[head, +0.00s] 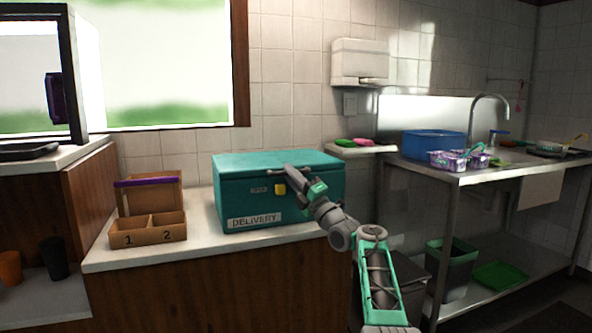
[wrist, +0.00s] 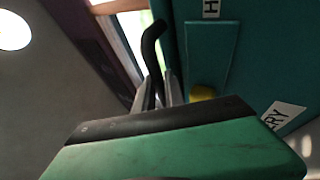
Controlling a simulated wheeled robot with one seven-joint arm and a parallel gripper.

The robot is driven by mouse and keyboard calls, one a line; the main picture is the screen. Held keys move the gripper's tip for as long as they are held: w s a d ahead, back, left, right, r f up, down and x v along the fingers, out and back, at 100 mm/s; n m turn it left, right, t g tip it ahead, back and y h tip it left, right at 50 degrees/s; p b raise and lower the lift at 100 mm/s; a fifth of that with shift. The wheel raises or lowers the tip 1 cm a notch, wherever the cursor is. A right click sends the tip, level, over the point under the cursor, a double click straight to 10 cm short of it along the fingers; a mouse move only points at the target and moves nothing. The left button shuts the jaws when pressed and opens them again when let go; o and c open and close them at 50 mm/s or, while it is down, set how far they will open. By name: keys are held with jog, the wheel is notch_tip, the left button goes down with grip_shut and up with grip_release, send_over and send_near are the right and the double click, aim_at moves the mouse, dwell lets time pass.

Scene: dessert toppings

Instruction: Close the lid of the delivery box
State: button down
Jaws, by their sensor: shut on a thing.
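The teal delivery box (head: 235,197) stands on the white counter, with a DELIVERY label and a yellow latch (head: 280,189) on its front. Its lid (head: 270,158) lies flat across the top, and I see no clear gap beneath it. My gripper (head: 292,174) is at the upper front of the box. In the wrist view my gripper (wrist: 160,92) is shut on a dark curved handle (wrist: 151,45), beside the teal front. The yellow latch also shows there (wrist: 202,93). Where the handle joins the box is hidden.
A cardboard tray (head: 148,232) marked 1 and 2 stands left of the box on the counter (head: 105,257). A steel table with a blue basin (head: 433,145) and purple baskets (head: 447,160) is to the right. The wall is close behind the box.

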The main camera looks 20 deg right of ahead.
jog(key=shift+w+a+f, duration=0.15)
jog(key=shift+a+f, duration=0.05)
jog(key=shift+f, duration=0.1)
jog(key=c, duration=1.7)
grip_release()
jog(key=shift+s+d+f+b, duration=0.15)
jog(key=shift+s+f+b, duration=0.15)
jog(key=shift+f, duration=0.15)
jog(key=b+v, duration=0.1)
jog(key=v, duration=0.6)
jog(key=shift+d+r, duration=0.2)
jog(key=shift+r, duration=0.2)
jog(key=shift+s, duration=0.1)
